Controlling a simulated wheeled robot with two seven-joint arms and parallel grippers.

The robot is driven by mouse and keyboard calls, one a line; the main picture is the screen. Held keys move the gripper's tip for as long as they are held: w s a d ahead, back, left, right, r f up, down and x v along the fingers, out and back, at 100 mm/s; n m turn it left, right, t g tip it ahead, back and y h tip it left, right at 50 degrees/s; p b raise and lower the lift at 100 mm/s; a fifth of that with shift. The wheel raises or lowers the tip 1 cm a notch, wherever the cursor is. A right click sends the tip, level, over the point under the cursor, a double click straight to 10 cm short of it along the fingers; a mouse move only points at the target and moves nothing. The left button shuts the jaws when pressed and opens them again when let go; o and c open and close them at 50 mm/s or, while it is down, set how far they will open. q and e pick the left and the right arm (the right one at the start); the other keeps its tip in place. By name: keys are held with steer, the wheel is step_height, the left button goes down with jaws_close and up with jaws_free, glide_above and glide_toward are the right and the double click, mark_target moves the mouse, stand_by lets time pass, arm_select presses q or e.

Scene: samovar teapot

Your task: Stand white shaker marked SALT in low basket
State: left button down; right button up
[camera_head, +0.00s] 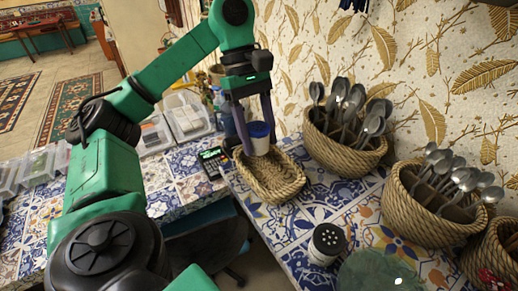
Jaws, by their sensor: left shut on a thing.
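The shaker is upright at the far end of the low basket (285,192), a woven oblong one on the tiled table. I cannot tell whether its base touches the basket floor. No marking can be read on it. Another shaker (325,246) with a black holed lid and pale body stands on the table nearer me. My right gripper is not in view.
Tall woven baskets of spoons (345,146) (437,205) stand along the wall, right of the low basket. A black phone-like device (212,161) and clear bins (186,116) lie to the left. Tiles between the low basket and black-lidded shaker are clear.

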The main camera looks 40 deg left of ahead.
mark_target(259, 153)
arm_select(q)
step_height(259, 153, down, 4)
steer(key=shift+s+d+r, duration=0.1)
steer(key=shift+f, duration=0.35)
steer(key=c, duration=0.5)
jaws_free()
steer(key=shift+r, duration=0.1)
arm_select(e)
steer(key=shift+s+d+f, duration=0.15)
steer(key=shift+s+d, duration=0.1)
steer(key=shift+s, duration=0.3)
